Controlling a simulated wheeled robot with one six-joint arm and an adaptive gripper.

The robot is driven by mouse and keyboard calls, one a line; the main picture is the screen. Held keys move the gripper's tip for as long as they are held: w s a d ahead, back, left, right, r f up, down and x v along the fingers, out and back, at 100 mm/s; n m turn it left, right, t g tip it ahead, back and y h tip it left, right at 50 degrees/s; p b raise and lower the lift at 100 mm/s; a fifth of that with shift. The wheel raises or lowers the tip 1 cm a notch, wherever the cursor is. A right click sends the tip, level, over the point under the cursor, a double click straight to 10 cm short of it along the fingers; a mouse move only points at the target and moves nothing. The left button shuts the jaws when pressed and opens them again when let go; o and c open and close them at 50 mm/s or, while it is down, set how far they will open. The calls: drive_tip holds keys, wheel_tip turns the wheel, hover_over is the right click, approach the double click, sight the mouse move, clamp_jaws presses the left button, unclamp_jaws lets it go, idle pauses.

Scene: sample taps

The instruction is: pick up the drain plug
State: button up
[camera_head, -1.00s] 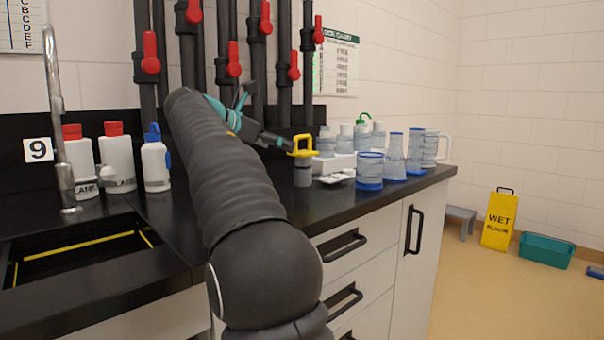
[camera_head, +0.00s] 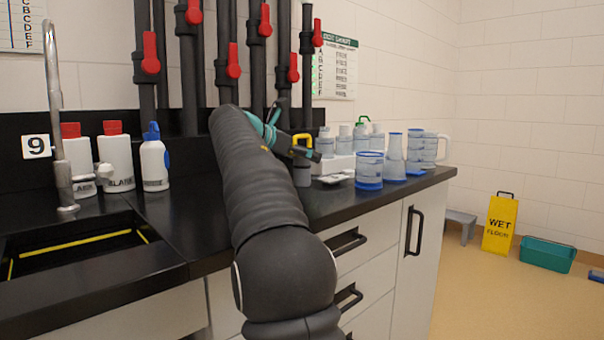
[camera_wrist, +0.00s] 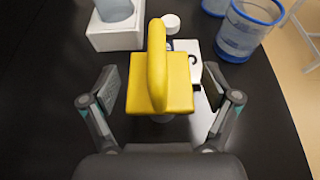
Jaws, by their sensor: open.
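The drain plug (camera_head: 302,172) has a yellow handle on top and a grey body. It stands upright on the black counter, partly hidden behind my gripper in the head view. In the wrist view its yellow top (camera_wrist: 160,85) lies between my fingers, and its grey body is mostly hidden below. My gripper (camera_head: 308,152) is open, with one finger on each side of the yellow top. In the wrist view there is a gap between each finger and the plug (camera_wrist: 160,100).
A white tray (camera_wrist: 112,38) with a clear vessel and a small white item (camera_wrist: 186,55) lie just beyond the plug. Blue-rimmed beakers (camera_head: 369,168) stand to the right. White bottles (camera_head: 116,160) and a sink are at left. Black pipes with red valves rise behind.

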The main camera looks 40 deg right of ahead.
drive_tip(key=c, duration=1.6)
drive_tip(key=shift+r+p, duration=0.5)
drive_tip(key=shift+r, duration=0.45)
wheel_tip(320, 180, up, 2)
drive_tip(key=shift+r+p, duration=0.2)
drive_tip(key=shift+p, duration=0.5)
drive_tip(key=s+r, duration=0.2)
drive_tip(key=s, duration=0.1)
drive_tip(key=s+d+r, duration=0.1)
drive_tip(key=s+r, duration=0.1)
drive_tip(key=s, duration=0.2)
drive_tip(key=s+d+r, duration=0.1)
drive_tip(key=s+r, duration=0.1)
drive_tip(key=s, duration=0.2)
drive_tip(key=shift+s+d+r+p, duration=0.2)
drive_tip(key=shift+s+r+p, duration=0.05)
drive_tip(key=shift+r+p, duration=0.15)
